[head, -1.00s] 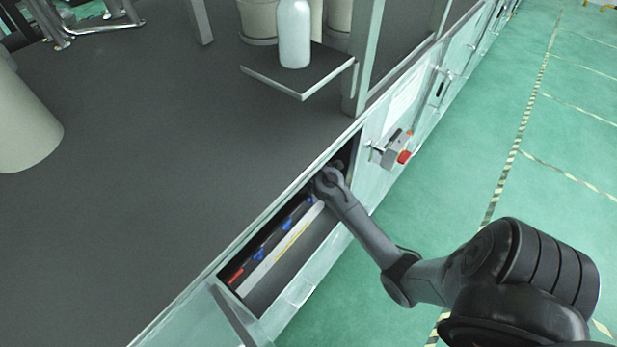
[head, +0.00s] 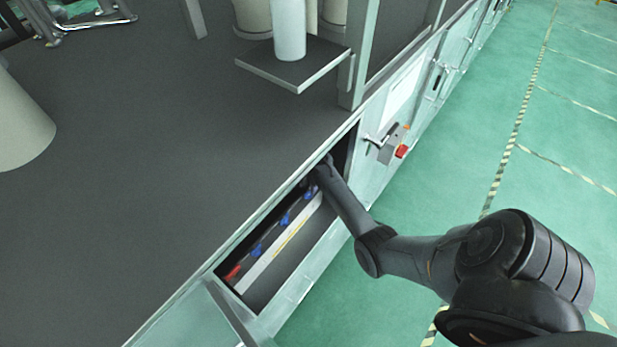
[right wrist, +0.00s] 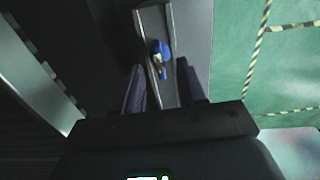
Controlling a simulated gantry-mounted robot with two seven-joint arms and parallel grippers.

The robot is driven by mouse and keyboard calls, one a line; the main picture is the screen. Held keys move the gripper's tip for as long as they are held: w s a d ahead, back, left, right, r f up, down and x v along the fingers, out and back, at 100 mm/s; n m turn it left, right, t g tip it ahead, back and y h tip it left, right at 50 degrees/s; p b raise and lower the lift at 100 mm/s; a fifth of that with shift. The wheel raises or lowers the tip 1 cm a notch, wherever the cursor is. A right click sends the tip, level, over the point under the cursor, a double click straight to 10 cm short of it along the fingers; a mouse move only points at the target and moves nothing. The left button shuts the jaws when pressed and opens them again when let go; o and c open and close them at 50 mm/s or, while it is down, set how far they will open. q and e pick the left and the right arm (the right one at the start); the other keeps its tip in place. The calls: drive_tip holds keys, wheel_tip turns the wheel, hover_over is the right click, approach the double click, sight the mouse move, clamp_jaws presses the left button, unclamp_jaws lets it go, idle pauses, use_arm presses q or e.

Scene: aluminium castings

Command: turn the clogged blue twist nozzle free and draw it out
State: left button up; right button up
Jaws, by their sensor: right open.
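Several blue twist nozzles sit in a row inside the open cabinet bay in the head view, one of them a blue nozzle (head: 285,219) near the middle. My right gripper (head: 309,183) reaches into the far end of the bay, and its fingers are mostly hidden there. In the right wrist view my right gripper (right wrist: 163,78) is open, its two dark fingers apart. A blue nozzle (right wrist: 161,49) with a handle shows ahead, between and just beyond the fingertips. I cannot tell which nozzle is clogged. My left gripper is not in view.
The bay has narrow side walls and a pale strip with a yellow mark (head: 282,245). A red part (head: 233,271) sits at its near end. A switch box with a red knob (head: 401,151) is right of the bay. A shelf with a white bottle (head: 289,32) stands above.

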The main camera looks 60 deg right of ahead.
sight(309, 190)
drive_tip(key=shift+f, duration=1.7)
clamp_jaws()
drive_tip(key=shift+r+n+p, duration=0.15)
drive_tip(key=shift+n+p, duration=0.4)
drive_tip(key=shift+n, duration=0.35)
drive_tip(key=shift+n+p, duration=0.45)
drive_tip(key=shift+n, duration=0.45)
drive_tip(key=shift+n+p, duration=0.35)
drive_tip(key=shift+n, duration=1.05)
